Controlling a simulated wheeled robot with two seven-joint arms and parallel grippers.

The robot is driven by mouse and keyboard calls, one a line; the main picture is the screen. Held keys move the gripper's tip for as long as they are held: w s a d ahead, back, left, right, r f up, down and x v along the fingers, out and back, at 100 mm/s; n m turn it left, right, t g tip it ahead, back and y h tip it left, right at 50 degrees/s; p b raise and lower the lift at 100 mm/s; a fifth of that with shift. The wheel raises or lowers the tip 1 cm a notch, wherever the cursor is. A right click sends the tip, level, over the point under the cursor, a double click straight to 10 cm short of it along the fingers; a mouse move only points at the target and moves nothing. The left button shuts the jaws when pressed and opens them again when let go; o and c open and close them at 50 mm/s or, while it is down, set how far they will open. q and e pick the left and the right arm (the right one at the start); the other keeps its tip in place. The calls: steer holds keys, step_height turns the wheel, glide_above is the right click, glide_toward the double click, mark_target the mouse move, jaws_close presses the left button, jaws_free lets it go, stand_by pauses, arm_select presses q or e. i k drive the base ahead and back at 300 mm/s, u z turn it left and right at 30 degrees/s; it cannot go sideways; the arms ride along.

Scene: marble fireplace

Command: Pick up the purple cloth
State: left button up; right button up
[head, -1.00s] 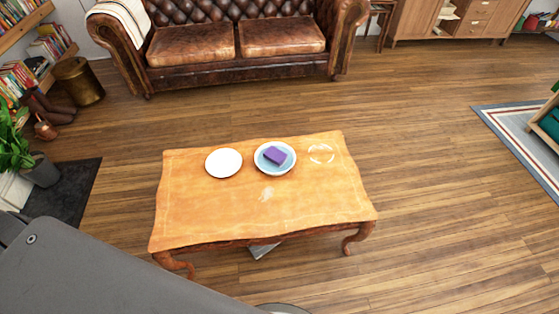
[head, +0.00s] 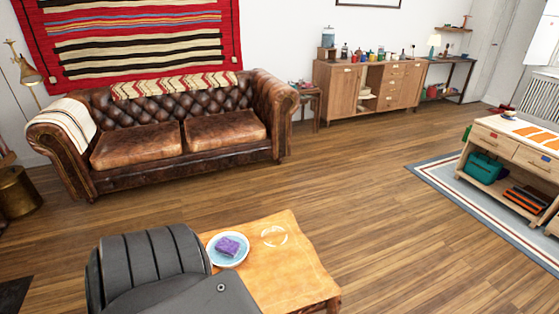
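The purple cloth (head: 228,246) is a small folded block lying on a plate (head: 231,262) with a white rim and a light blue inside. The plate stands on the orange-brown wooden table (head: 280,285), in the lower middle of the head view. A dark grey part of my own arm (head: 150,268) covers the left part of the table and comes close to the plate's left and lower side in the picture. Neither gripper shows in the view. The cloth lies on the plate with nothing seen holding it.
A faint clear round item (head: 274,236) is on the table right of the plate. A brown leather sofa (head: 190,145) stands behind. A wooden workbench (head: 510,160) stands on a rug at the right. The wood floor (head: 370,210) between is clear.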

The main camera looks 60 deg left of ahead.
mark_target(226, 246)
steer(key=z, duration=0.15)
steer(key=i, duration=3.35)
steer(key=u, duration=3.65)
steer(key=i, duration=1)
